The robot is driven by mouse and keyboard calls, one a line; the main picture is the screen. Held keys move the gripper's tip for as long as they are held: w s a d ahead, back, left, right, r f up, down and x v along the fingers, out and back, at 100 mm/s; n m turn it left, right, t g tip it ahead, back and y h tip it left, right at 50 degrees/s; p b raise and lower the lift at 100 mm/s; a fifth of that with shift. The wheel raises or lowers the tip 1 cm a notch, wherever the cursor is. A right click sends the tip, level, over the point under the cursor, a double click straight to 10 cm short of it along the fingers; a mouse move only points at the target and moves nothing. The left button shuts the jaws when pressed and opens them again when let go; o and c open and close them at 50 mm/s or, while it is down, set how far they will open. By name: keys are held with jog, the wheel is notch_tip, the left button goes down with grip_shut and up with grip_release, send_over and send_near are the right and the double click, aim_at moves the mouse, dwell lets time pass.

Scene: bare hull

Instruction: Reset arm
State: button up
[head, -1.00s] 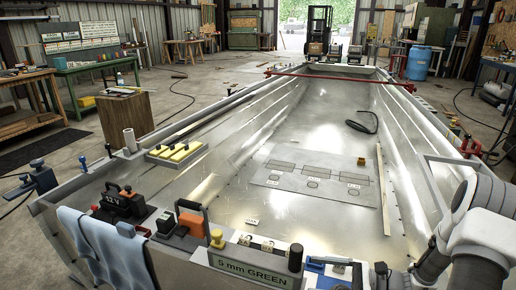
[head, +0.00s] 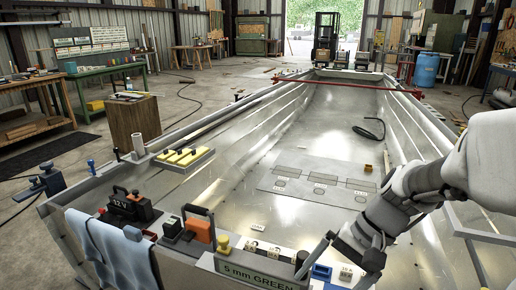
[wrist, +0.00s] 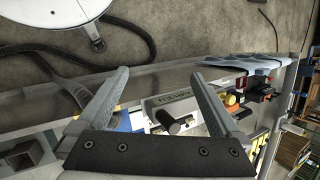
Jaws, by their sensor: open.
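My gripper (head: 330,265) is in the lower right of the head view, above the row of items along the hull's near edge. My white and grey arm reaches in from the right edge. In the wrist view my gripper (wrist: 160,76) has its two fingers spread wide, with nothing held between them. The box labelled 5 mm GREEN (head: 255,275) lies below and beside it. In the wrist view a box with a dark round knob (wrist: 172,122) shows beyond and between the fingers.
The near ledge holds a 12 V battery box (head: 130,207), an orange tool (head: 200,230), a blue bin (head: 321,272) and a blue cloth (head: 105,250). The central hull floor is mostly clear.

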jog(key=s+d+r+n+t+h, duration=0.2)
jog(key=s+r+n+t+h, duration=0.4)
jog(key=r+t, duration=0.15)
notch_tip(320, 180, up, 20)
jog(key=p, duration=1.9)
jog(key=shift+w+g, duration=0.25)
jog(key=shift+g, duration=0.2)
